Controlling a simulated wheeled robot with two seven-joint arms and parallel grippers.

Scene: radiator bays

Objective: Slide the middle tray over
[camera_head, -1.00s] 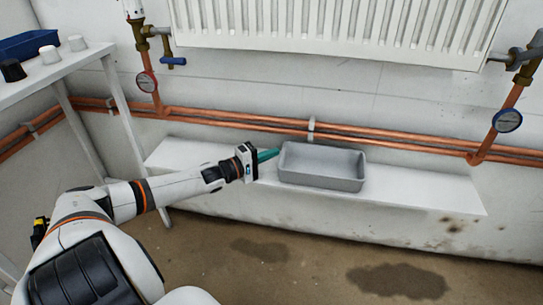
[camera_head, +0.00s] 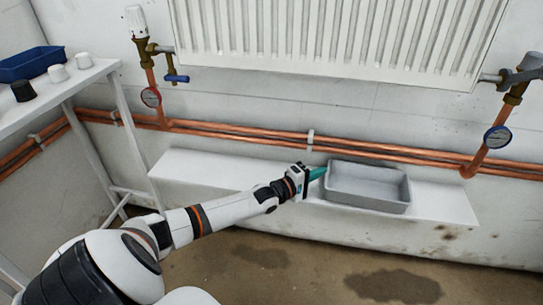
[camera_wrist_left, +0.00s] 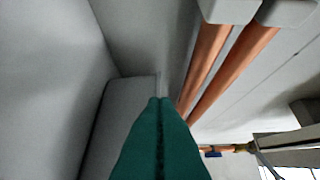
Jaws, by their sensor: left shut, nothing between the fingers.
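A grey open tray (camera_head: 368,202) sits upright on the white ledge (camera_head: 200,172) under the radiator, right of the pipe clip. It looks empty. It is the only tray on the ledge. My left gripper (camera_head: 319,173) has teal fingers, shut with nothing between them. The fingertips are at the tray's left end and appear to touch it. In the left wrist view the shut fingers (camera_wrist_left: 160,105) point ahead beside grey surfaces, and I cannot tell the contact there. My right gripper is not in view.
Copper pipes (camera_head: 240,137) run along the wall just behind the ledge. Ledge is free to the tray's right, up to its end. A valve and gauge (camera_head: 497,137) stand at right. A blue tray (camera_head: 30,62) and several knobs lie on the left shelf.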

